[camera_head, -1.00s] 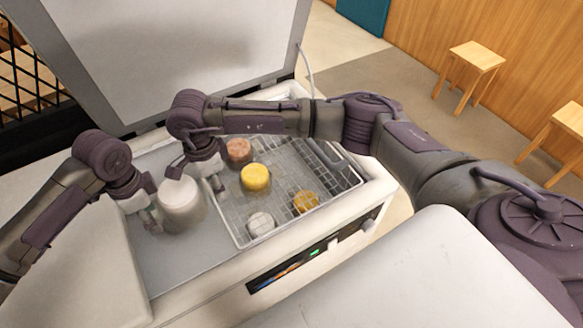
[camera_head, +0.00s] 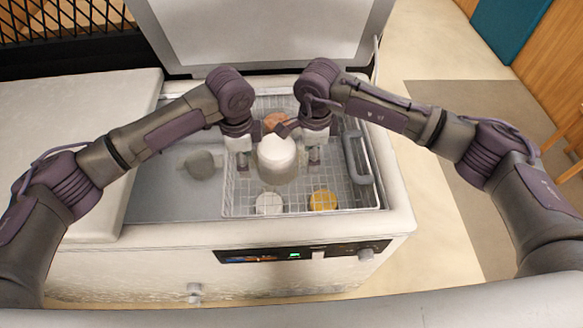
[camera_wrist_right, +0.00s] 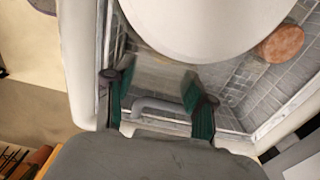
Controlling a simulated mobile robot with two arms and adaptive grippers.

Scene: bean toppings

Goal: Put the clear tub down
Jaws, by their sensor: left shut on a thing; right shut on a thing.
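The clear tub (camera_head: 278,160), with white contents, is held between my two grippers over the wire basket in the head view. My left gripper (camera_head: 242,160) is shut on its left side. My right gripper (camera_head: 314,157) is shut on its right side. The tub looks upright and raised above the basket floor. In the right wrist view, its large white shape (camera_wrist_right: 230,22) fills the top, in front of the green fingers of my right gripper (camera_wrist_right: 158,85). The tub hides the middle of the basket.
The wire basket (camera_head: 372,198) in the open chest freezer holds a brown-topped tub (camera_head: 275,119) at the back, a white one (camera_head: 268,204) and a yellow one (camera_head: 323,200) in front. A dark round patch (camera_head: 201,165) lies on the grey surface left of the basket.

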